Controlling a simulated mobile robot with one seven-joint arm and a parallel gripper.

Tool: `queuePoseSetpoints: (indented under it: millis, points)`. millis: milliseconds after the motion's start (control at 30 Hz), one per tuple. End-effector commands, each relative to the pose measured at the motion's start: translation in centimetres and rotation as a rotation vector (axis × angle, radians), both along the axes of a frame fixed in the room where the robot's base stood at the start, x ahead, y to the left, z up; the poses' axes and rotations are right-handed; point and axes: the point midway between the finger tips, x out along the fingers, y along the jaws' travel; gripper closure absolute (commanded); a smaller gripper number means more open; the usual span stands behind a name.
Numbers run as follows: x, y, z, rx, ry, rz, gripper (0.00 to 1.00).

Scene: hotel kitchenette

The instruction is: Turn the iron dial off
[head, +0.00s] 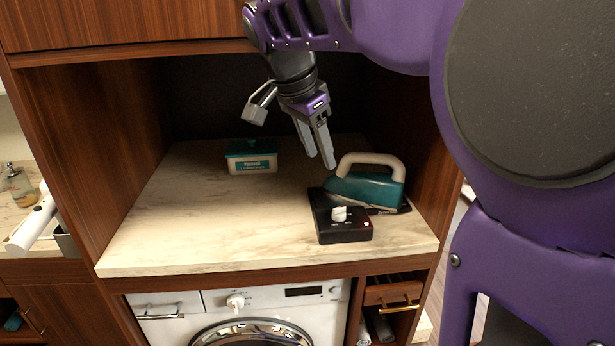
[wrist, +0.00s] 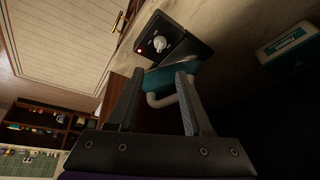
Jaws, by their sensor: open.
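The iron (head: 366,187), teal with a cream handle, rests on a black base at the right of the counter. The white iron dial (head: 339,214) sits on the black box at the front of that base, with a small red light beside it. In the wrist view the dial (wrist: 159,43) shows beyond my fingers, with the iron (wrist: 176,80) nearer. My gripper (head: 320,160) is open and empty. In the head view it appears above and behind the dial, close to the left of the iron's handle, apart from the dial.
A teal and white box (head: 251,157) stands at the back left of the marble counter (head: 190,228). Wooden cabinet walls enclose both sides, with a cabinet above. A washing machine (head: 240,310) is below. The counter's front left is clear.

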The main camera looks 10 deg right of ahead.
Motion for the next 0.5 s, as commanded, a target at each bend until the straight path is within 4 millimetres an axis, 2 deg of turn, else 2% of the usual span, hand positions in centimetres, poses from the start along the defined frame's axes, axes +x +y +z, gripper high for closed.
queuePoseSetpoints:
  millis: [167,500]
  points:
    - [0.6,-0.8,-2.6,-0.001,0.004,-0.001,0.50]
    - [2.5,-3.0,-9.5,-0.001,0.006,0.001,0.50]
